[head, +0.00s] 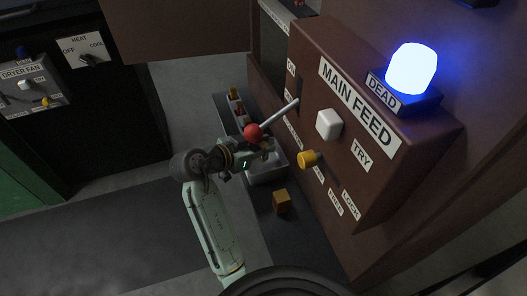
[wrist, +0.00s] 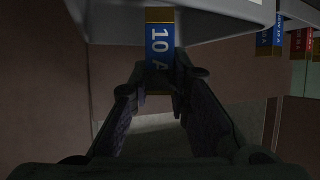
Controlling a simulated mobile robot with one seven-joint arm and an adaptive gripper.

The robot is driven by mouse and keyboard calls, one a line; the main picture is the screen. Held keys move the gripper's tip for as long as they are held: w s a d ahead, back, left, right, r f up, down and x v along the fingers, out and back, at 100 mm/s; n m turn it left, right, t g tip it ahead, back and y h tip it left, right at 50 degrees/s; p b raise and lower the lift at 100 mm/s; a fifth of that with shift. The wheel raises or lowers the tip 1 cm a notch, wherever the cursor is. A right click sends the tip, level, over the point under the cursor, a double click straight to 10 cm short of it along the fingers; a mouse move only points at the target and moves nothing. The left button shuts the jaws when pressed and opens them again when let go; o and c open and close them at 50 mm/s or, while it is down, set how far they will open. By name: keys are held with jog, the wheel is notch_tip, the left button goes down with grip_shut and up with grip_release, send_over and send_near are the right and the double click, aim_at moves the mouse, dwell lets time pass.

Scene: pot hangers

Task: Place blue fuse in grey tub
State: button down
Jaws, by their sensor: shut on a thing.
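My gripper (wrist: 160,80) is shut on a blue fuse (wrist: 160,40), marked "10 A" and with tan ends, in the wrist view. The fuse stands out between the fingertips, close to a pale grey edge (wrist: 215,22) at the top; I cannot tell whether they touch. In the head view, my gripper (head: 246,164) is by the grey tub (head: 268,178), at the foot of the brown cabinet. My arm hides part of the tub, and the held fuse cannot be made out there.
Red and yellow fuses stand in a rack (head: 237,108) behind the tub. Another blue fuse (wrist: 264,40) and red fuses (wrist: 298,42) show at right. The brown main feed box (head: 375,120), with its red-knobbed lever (head: 252,131), overhangs close by. A tan block (head: 281,201) lies in front.

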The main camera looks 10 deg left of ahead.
jog(key=shift+f, duration=1.25)
jog(key=shift+f, duration=0.2)
jog(key=c, duration=1.5)
grip_release()
jog(key=shift+r, duration=0.1)
